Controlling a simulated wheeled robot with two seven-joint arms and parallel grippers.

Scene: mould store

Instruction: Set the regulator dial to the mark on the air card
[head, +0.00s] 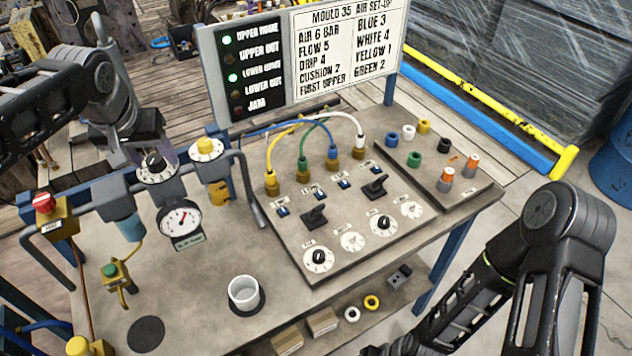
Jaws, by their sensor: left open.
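The air card (347,48) on the board at the back reads "AIR 6 BAR", along with flow, drip and cushion lines. The regulator dial (157,168) is a white scale with a black knob, on the pipe line at the left. A round pressure gauge (179,221) with a red needle hangs below it. My left gripper (150,148) is open just above and behind the dial; whether it touches the knob I cannot tell. The dial's numbers are too small to read. My right arm comes in at the right, and its gripper end is largely cut off at the bottom edge.
A yellow-knobbed dial (206,148) stands close right of the regulator dial. A red-topped valve (44,203) is at the left. A white cup (244,293) stands in front. A panel (345,262) with dials, levers and coloured hoses fills the bench middle.

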